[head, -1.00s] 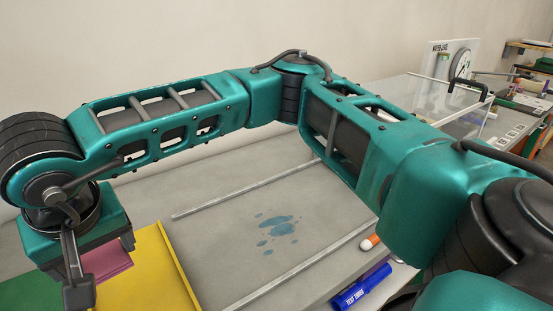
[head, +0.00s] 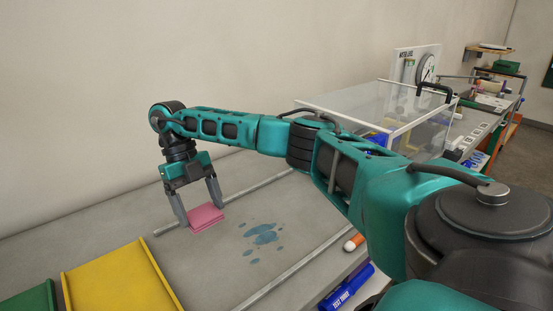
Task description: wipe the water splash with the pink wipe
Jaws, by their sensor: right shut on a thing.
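The blue water splash (head: 263,235) lies on the grey cart top (head: 215,275), as one main blot with several small drops around it, between two metal rails. My right gripper (head: 204,222) is shut on the pink wipe (head: 206,217), a folded flat pad. It holds the wipe to the left of the splash, close to the far rail. Whether the wipe touches the surface I cannot tell. My left gripper is not in view.
A yellow tray (head: 118,283) and a green tray (head: 30,300) are at the left front. A clear-walled box (head: 365,108) stands at the back right.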

